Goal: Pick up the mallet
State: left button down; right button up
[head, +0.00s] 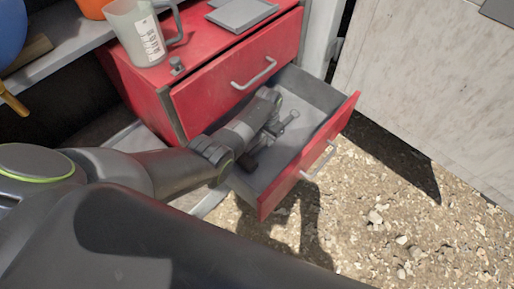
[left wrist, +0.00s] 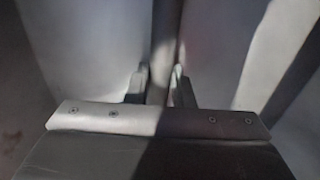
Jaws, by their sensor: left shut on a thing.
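My left arm reaches into the open drawer of the red cabinet in the head view, with the left gripper (head: 266,136) low inside it. The left wrist view shows the gripper's two fingers (left wrist: 160,88) closed on a dark, narrow bar, which looks like the mallet's handle (left wrist: 167,40). The bar runs up the picture between the fingers. In the head view my wrist and forearm hide much of the held thing. A small dark piece shows beside the wrist; I cannot tell whether it is the mallet's head. The right gripper is not in view.
The open drawer (head: 318,163) has a red front with a metal handle. A closed drawer (head: 238,82) is above it. A grey measuring jug (head: 140,36) and a flat grey plate (head: 241,13) stand on the cabinet. Gravel ground (head: 400,235) is clear at right.

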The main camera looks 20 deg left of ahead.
aim_at(266, 138)
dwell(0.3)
pick_arm(q)
jog(key=shift+r, duration=0.3)
notch_tip(266, 138, up, 9)
jog(key=p, duration=0.3)
jog(key=shift+r+p, duration=0.2)
jog(key=shift+p, duration=0.15)
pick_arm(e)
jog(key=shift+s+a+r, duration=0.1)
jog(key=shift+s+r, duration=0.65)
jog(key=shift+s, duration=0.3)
